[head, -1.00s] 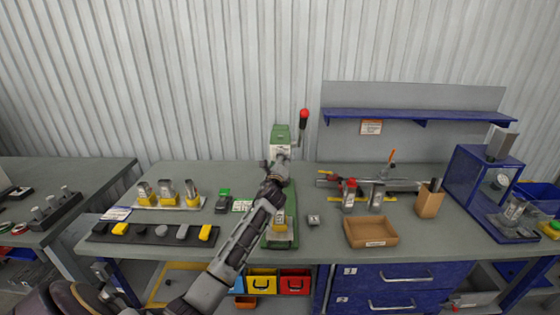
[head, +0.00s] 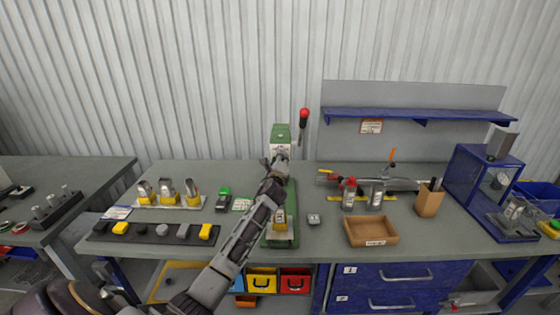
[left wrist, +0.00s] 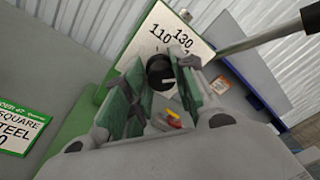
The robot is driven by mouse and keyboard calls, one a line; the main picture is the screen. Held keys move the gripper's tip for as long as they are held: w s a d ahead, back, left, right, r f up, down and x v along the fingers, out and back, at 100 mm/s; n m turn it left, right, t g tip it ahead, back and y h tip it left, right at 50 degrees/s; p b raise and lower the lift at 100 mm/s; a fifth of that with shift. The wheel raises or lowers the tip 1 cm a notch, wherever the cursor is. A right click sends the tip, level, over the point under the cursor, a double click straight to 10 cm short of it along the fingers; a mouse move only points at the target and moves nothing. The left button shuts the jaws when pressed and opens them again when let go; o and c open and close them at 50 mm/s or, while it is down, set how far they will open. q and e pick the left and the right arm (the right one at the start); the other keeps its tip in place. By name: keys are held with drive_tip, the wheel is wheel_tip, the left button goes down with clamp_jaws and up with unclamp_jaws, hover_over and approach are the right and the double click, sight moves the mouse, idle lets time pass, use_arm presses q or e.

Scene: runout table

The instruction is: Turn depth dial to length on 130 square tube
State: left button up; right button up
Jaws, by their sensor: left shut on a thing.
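The green press (head: 281,133) stands upright at the back middle of the bench, with a red-knobbed lever at its right. Its white dial plate (left wrist: 190,28) reads 110 and 130 in the left wrist view. The black depth dial (left wrist: 160,71) sits low on that plate. My left gripper (head: 280,158) is at the front of the press; in the left wrist view its green-padded fingers (left wrist: 162,82) are shut on the dial from both sides. A light mark shows on the dial, but its exact setting is unclear. My right gripper is out of view.
A green-edged card (left wrist: 17,127) reads "square" and "steel". A cardboard tray (head: 372,241) and a brown holder (head: 429,200) stand to the right. Several yellow-based tools (head: 167,192) stand at the left. The lever rod (left wrist: 260,36) passes close to the right of the dial.

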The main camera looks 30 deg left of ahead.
use_arm(q)
drive_tip(key=shift+r, duration=0.2)
clamp_jaws()
drive_tip(key=n+b, duration=0.3)
drive_tip(key=n, duration=0.1)
drive_tip(key=n+b, duration=0.3)
drive_tip(key=n, duration=0.2)
drive_tip(key=shift+r+t+y, duration=0.2)
drive_tip(key=shift+t+y, duration=0.2)
drive_tip(key=shift+r, duration=0.1)
drive_tip(key=o, duration=0.9)
unclamp_jaws()
drive_tip(key=shift+s, duration=0.1)
drive_tip(key=shift+o, duration=0.4)
drive_tip(key=shift+w+f, duration=0.25)
drive_tip(key=shift+f, duration=0.1)
drive_tip(key=shift+v, duration=6)
